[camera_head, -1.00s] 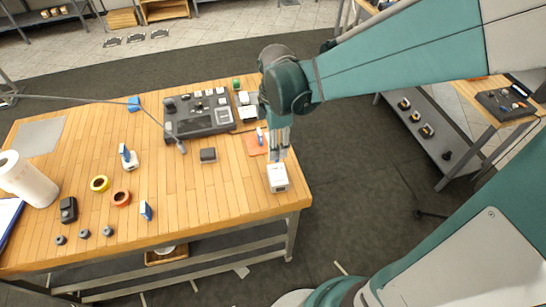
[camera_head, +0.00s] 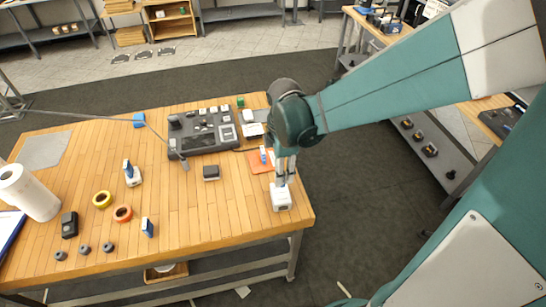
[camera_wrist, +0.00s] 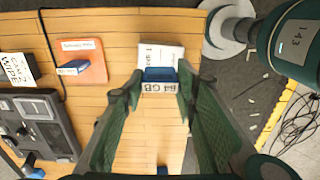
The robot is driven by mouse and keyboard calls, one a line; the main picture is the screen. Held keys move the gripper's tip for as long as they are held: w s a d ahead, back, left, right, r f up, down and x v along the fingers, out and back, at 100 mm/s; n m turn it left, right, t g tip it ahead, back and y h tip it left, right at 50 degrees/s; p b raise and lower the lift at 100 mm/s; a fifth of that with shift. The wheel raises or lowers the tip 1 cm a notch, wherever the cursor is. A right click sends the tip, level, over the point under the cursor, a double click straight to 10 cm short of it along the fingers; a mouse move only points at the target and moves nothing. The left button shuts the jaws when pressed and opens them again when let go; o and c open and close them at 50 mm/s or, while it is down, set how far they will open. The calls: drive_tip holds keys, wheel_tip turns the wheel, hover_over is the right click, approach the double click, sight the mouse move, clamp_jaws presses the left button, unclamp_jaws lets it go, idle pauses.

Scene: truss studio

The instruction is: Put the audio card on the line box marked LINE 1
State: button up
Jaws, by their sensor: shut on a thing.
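A white line box (camera_head: 281,198) stands near the right front corner of the wooden table. It also shows in the wrist view (camera_wrist: 160,54), with lettering on top that is partly covered and not fully readable. My gripper (camera_head: 284,180) is low over the box, fingers pointing down. In the wrist view, my gripper (camera_wrist: 159,88) is shut on a blue card (camera_wrist: 159,74) with a white "64 GB" label. The card is at the near edge of the box top; I cannot tell whether it touches it.
An orange mat (camera_wrist: 84,50) with another blue card (camera_wrist: 73,67) lies left of the box. A dark mixer (camera_head: 203,139), a small dark box (camera_head: 211,172) and tape rolls (camera_head: 123,213) are farther left. The table's right edge is close to the line box.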

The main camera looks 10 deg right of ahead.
drive_tip(key=shift+f, duration=1.1)
drive_tip(key=shift+f, duration=2.05)
drive_tip(key=shift+f, duration=0.2)
drive_tip(key=o, duration=0.8)
drive_tip(key=shift+r, duration=0.25)
drive_tip(key=shift+r, duration=5.95)
